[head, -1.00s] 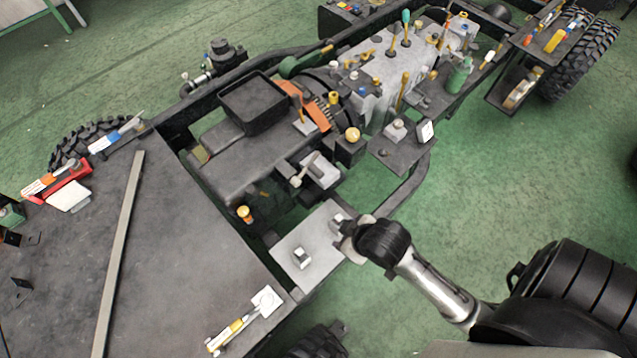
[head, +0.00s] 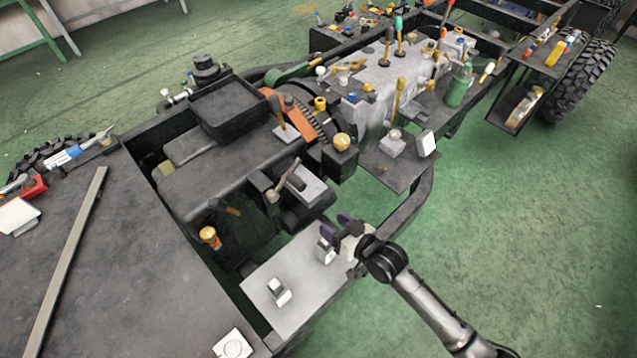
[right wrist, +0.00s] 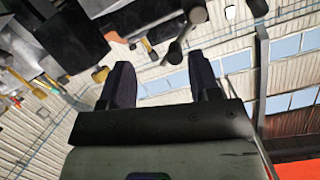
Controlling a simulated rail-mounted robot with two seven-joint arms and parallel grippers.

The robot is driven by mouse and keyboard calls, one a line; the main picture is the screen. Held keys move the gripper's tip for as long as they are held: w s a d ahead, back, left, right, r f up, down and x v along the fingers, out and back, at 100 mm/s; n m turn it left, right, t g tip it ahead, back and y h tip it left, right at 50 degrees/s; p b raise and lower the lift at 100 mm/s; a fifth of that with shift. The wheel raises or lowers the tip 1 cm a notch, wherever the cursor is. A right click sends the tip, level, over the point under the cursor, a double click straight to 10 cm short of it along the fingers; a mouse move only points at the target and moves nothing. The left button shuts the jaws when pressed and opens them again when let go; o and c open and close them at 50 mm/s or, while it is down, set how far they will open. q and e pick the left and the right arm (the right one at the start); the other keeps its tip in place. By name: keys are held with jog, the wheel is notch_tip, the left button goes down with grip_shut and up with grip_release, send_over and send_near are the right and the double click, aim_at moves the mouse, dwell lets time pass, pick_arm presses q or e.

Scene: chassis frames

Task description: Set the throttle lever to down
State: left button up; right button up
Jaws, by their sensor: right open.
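No label marks the throttle lever. The nearest candidate is a grey lever with a round knob (head: 286,178), sticking up at a tilt by a pale block on the chassis. In the right wrist view a knobbed lever (right wrist: 178,48), likely the same one, shows just beyond the fingertips. My right gripper (head: 336,230) is open and empty, below and to the right of that lever and apart from it. Its two dark fingers also show spread in the right wrist view (right wrist: 161,80). My left gripper is not in view.
A pale plate (head: 262,290) with a small toggle (head: 279,291) and a second switch (head: 325,250) lies beside my right gripper. A yellow-knobbed box (head: 341,155) and a dark shelf (head: 385,172) stand beyond. The green floor at right is clear.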

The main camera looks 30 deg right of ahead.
aim_at(303, 188)
jog(key=w+a+r+t, duration=0.1)
jog(key=w, duration=0.3)
jog(key=w+a+r+m+t+b, duration=0.1)
jog(key=w+r, duration=0.1)
jog(key=w, duration=0.2)
jog(key=w+a+r+t, duration=0.1)
jog(key=w, duration=0.3)
jog(key=shift+a+r+m, duration=0.15)
jog(key=shift+m, duration=0.15)
jog(key=shift+w+a, duration=0.2)
jog(key=shift+w, duration=0.5)
jog(key=shift+w+a+b, duration=0.1)
jog(key=shift+w+b, duration=0.2)
jog(key=shift+w, duration=0.05)
jog(key=shift+c, duration=0.3)
jog(key=shift+y, duration=0.3)
grip_shut()
